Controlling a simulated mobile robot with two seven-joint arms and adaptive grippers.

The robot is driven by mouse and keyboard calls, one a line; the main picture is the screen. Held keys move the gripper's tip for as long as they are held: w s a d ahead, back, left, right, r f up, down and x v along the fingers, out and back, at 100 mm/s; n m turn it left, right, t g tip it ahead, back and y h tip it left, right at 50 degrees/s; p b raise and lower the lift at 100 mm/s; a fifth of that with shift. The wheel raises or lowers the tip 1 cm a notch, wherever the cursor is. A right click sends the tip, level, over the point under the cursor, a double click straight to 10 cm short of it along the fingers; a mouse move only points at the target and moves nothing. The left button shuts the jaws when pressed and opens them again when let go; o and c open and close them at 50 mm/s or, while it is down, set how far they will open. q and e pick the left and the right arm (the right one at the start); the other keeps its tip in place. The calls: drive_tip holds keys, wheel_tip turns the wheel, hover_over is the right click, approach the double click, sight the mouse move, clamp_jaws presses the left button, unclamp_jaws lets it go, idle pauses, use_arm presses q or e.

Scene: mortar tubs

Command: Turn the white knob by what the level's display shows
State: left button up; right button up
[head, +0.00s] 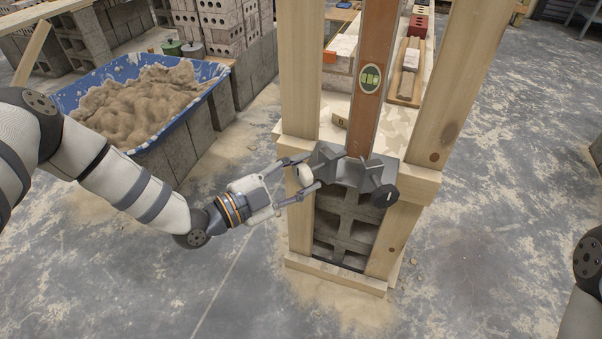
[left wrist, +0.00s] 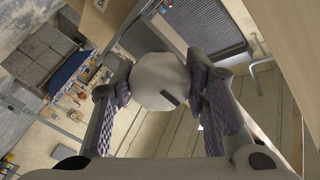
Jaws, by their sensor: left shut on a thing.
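The white knob (head: 305,174) is on the left end of a dark grey clamp bracket (head: 345,170) on the wooden frame. My left gripper (head: 300,176) is shut on it, a finger on either side. In the left wrist view the knob (left wrist: 158,82) is a rounded pale cap with a short dark mark, between the two ridged finger pads (left wrist: 160,90). The level (head: 372,45) is a brown upright bar rising behind the bracket. Its oval green display (head: 370,78) shows light bars, too small to read surely. My right gripper is out of view.
A black knob (head: 384,196) with a light mark is on the bracket's right. Wooden posts (head: 300,80) flank the level, with concrete blocks (head: 345,225) below. A blue tub (head: 75,95) of mortar stands at the left. The floor in front is clear.

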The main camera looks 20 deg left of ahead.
use_arm(q)
drive_tip(key=n, duration=0.5)
drive_tip(key=shift+n, duration=0.4)
drive_tip(key=n, duration=0.5)
drive_tip(key=n+b, duration=0.1)
drive_tip(key=n, duration=0.4)
drive_tip(key=shift+d+n, duration=0.1)
drive_tip(key=shift+n, duration=0.3)
drive_tip(key=n+b, duration=0.1)
drive_tip(key=n, duration=0.5)
drive_tip(key=shift+s, duration=0.1)
drive_tip(key=n+b, duration=0.1)
drive_tip(key=n, duration=0.4)
drive_tip(key=shift+n, duration=0.4)
drive_tip(key=n+b, duration=0.1)
drive_tip(key=n, duration=0.4)
drive_tip(key=shift+n, duration=0.3)
drive_tip(key=n+b, duration=0.1)
drive_tip(key=n, duration=0.3)
drive_tip(key=shift+n+b, duration=0.3)
drive_tip(key=shift+b, duration=0.05)
drive_tip(key=n+b, duration=0.2)
drive_tip(key=n, duration=0.3)
drive_tip(key=shift+r, duration=0.1)
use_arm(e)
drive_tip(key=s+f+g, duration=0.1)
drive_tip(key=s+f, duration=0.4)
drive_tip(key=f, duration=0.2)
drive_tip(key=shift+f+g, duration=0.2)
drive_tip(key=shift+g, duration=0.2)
